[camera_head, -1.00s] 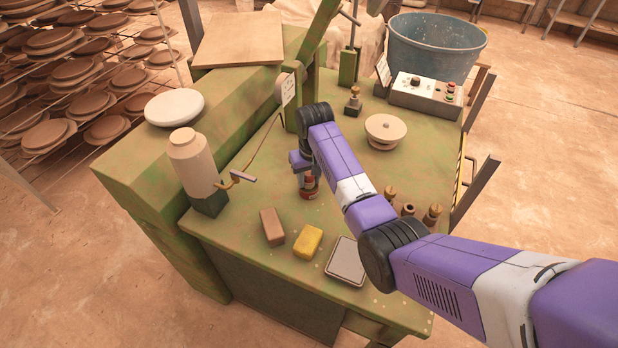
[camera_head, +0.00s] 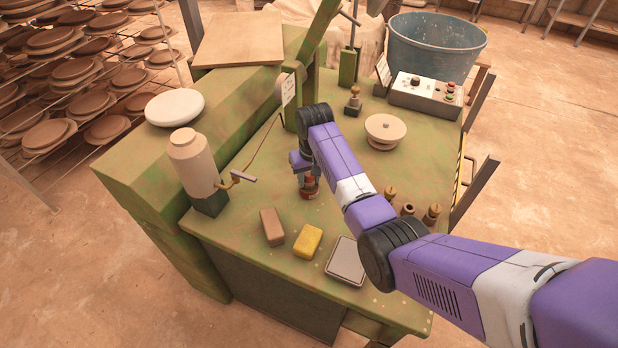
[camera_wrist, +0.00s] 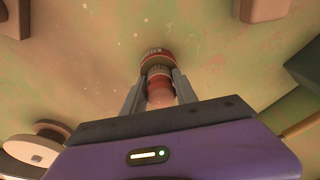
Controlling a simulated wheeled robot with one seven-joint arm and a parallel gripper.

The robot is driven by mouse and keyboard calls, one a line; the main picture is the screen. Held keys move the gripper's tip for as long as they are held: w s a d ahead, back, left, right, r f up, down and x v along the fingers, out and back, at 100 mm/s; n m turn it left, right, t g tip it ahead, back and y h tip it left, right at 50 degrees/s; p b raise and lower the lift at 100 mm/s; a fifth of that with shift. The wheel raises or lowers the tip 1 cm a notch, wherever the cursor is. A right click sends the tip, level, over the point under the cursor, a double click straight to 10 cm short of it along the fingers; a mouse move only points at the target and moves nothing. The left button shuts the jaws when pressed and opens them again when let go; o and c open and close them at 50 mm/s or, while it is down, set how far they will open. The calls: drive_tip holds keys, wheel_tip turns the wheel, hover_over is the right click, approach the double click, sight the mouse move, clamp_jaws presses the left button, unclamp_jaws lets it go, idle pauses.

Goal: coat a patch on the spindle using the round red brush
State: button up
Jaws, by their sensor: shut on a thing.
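The round red brush (camera_head: 309,191) stands upright at the middle of the green table, below the end of my arm. My gripper (camera_wrist: 158,82) is shut on its reddish handle, with one finger on each side. In the wrist view the brush (camera_wrist: 160,92) shows a rounded handle end and a wider red and pale banded part near the tabletop. I cannot tell whether its lower end touches the table. I cannot tell for certain which part is the spindle; a small brass-topped post (camera_head: 353,102) and a pale round stepped piece (camera_head: 385,129) stand farther back.
A brown block (camera_head: 272,227), a yellow sponge (camera_head: 308,241) and a grey tray (camera_head: 346,262) lie near the front edge. A beige cylinder (camera_head: 191,164) stands left. Brass fittings (camera_head: 432,214) stand right, beside my arm. A control box (camera_head: 425,95) is at the back.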

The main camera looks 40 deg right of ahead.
sight(309, 172)
drive_tip(key=shift+s, duration=0.1)
idle(0.5)
wheel_tip(309, 172, up, 5)
drive_tip(key=p, duration=0.4)
drive_tip(key=shift+p, duration=0.4)
drive_tip(key=shift+r, duration=1)
